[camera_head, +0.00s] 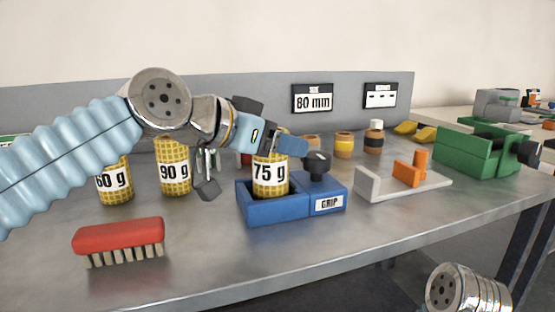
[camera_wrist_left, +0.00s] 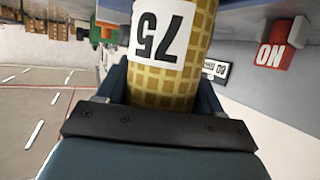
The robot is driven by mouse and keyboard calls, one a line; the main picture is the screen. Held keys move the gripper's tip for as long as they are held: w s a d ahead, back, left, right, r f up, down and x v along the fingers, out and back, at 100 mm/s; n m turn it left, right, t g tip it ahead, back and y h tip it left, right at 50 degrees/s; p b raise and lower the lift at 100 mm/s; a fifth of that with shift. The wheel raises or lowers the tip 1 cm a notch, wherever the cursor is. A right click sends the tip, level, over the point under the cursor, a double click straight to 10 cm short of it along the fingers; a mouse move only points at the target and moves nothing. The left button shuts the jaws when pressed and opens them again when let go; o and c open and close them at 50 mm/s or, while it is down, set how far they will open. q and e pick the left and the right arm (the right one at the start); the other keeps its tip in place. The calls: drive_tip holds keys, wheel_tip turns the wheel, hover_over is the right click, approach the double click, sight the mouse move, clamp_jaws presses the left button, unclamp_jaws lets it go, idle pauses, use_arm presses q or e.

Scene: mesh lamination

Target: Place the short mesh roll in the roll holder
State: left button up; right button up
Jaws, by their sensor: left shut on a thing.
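The short yellow mesh roll (camera_head: 270,177) labelled 75 g stands upright in the open part of the blue holder (camera_head: 264,210) marked GRIP. My left gripper (camera_head: 270,146) is shut on it near its top. In the left wrist view the roll (camera_wrist_left: 175,85) sits between the two fingers, with its label upside down. Whether the roll touches the holder floor is hidden by the front wall. The holder's black knob (camera_head: 317,162) is to the right of the roll. Of my right arm, only a silver link shows at the lower right; its gripper is out of view.
Yellow rolls marked 90 g (camera_head: 174,167) and 60 g (camera_head: 114,180) stand left of the holder. A red brush (camera_head: 119,237) lies at the front left. A grey stand with an orange block (camera_head: 409,172) and a green vise (camera_head: 480,150) are to the right. The front middle table is clear.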

use_arm(q)
drive_tip(key=shift+s+f, duration=0.15)
drive_tip(key=shift+f, duration=0.95)
drive_tip(key=shift+f+b, duration=0.15)
drive_tip(key=shift+b, duration=0.2)
drive_tip(key=o, duration=1.3)
drive_tip(key=shift+r+p, duration=0.25)
drive_tip(key=shift+p, duration=0.05)
drive_tip(key=v, duration=1.2)
drive_tip(key=shift+f, duration=0.15)
